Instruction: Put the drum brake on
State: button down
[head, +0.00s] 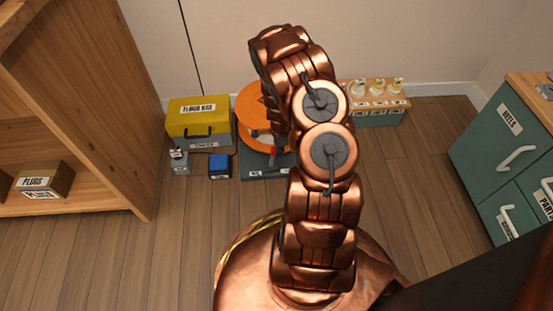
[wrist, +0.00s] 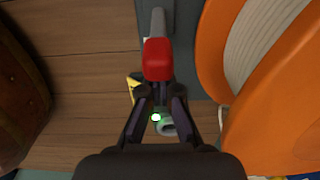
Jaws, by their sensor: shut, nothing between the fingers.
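The orange drum (head: 253,108) stands on a dark grey base (head: 262,172) on the floor, partly hidden by my arm in the head view. In the wrist view the drum (wrist: 285,70) fills the right side, with a pale wound band between its orange rims. A lever with a red grip (wrist: 158,60) and a grey shaft lies beside the drum, and its red end also shows in the head view (head: 273,154). My gripper (wrist: 160,92) is shut and empty, its fingertips right by the near end of the red grip. Whether they touch it I cannot tell.
A low bench with bottles (head: 378,104) is at the right. A wooden shelf (head: 95,100) and teal cabinets (head: 500,140) flank open floor.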

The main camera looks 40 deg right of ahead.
jog(key=shift+w+a, duration=0.7)
jog(key=shift+a, duration=0.3)
notch_tip(320, 180, up, 7)
jog(key=d+p, duration=0.1)
jog(key=p, duration=0.1)
jog(key=shift+s+d+p, duration=0.15)
jog(key=shift+s+p, duration=0.25)
jog(key=shift+s, duration=0.05)
jog(key=shift+r, duration=0.15)
jog(key=s+a+r+n+p, duration=0.2)
jog(key=a+r+n+p, duration=0.35)
jog(key=r, duration=1.05)
jog(key=s+a+r+n+p, duration=0.1)
jog(key=a+r+n+p, duration=0.2)
jog(key=a+r+p, duration=0.9)
jog(key=s+r+n+p, duration=0.2)
jog(key=r+n+p, duration=0.25)
jog(key=r, duration=1.45)
jog(key=s+a+r+n+p, duration=0.4)
jog(key=s+r+p, duration=0.2)
jog(key=r, duration=0.4)
jog(key=s+a+r+n+g+p, duration=0.1)
jog(key=s+a+r+n+p, duration=0.3)
jog(key=s+r+p, duration=0.2)
jog(key=s+a+r+n+p, duration=0.4)
jog(key=s+r+p, duration=0.3)
jog(key=r, duration=0.7)
jog(key=shift+s+g, duration=0.4)
jog(key=shift+s, duration=0.65)
jog(key=shift+r, duration=0.1)
